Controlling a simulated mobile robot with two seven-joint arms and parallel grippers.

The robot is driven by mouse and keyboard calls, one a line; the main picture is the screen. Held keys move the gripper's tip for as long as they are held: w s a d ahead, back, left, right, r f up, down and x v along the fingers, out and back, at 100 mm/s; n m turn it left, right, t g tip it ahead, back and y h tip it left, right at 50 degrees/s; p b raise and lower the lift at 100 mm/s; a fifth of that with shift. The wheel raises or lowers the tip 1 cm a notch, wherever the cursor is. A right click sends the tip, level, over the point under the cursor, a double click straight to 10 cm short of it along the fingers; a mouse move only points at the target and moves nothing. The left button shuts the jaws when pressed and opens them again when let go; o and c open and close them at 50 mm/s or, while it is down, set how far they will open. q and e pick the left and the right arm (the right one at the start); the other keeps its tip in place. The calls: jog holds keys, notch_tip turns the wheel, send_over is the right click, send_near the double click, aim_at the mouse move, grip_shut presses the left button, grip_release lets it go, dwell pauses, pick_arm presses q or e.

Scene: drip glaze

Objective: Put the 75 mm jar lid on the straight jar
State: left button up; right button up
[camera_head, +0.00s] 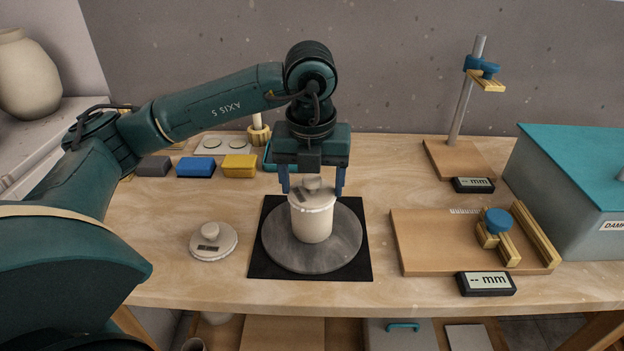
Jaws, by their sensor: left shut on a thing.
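The pale straight jar (312,224) stands upright on a round grey disc (283,250). A pale lid (301,194) with a knob and a dark label is at the jar's mouth. My left gripper (312,188) points down over the jar, its two blue fingers on either side of this lid, shut on it. I cannot tell whether the lid is fully seated or just above the rim. A second pale lid (228,244) with a knob and dark label lies on the table to the left. Neither label is readable. My right gripper is not in view.
The disc rests on a black mat (264,268). Grey, blue (196,168) and yellow blocks lie behind left. A wooden measuring board (425,250) and a post stand (460,160) are on the right, beside a grey box with a teal lid (580,170).

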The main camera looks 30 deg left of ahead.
pick_arm(q)
jog(key=shift+f, duration=0.15)
dwell(0.4)
dwell(0.4)
jog(key=o, duration=1.6)
jog(key=shift+o, duration=0.4)
jog(key=shift+s+d+r+p, duration=0.1)
jog(key=shift+s+r+p, duration=0.1)
jog(key=shift+r+p, duration=1.25)
jog(key=shift+s+d+r+p, duration=0.15)
jog(key=shift+r+p, duration=0.6)
jog(key=shift+r, duration=1.35)
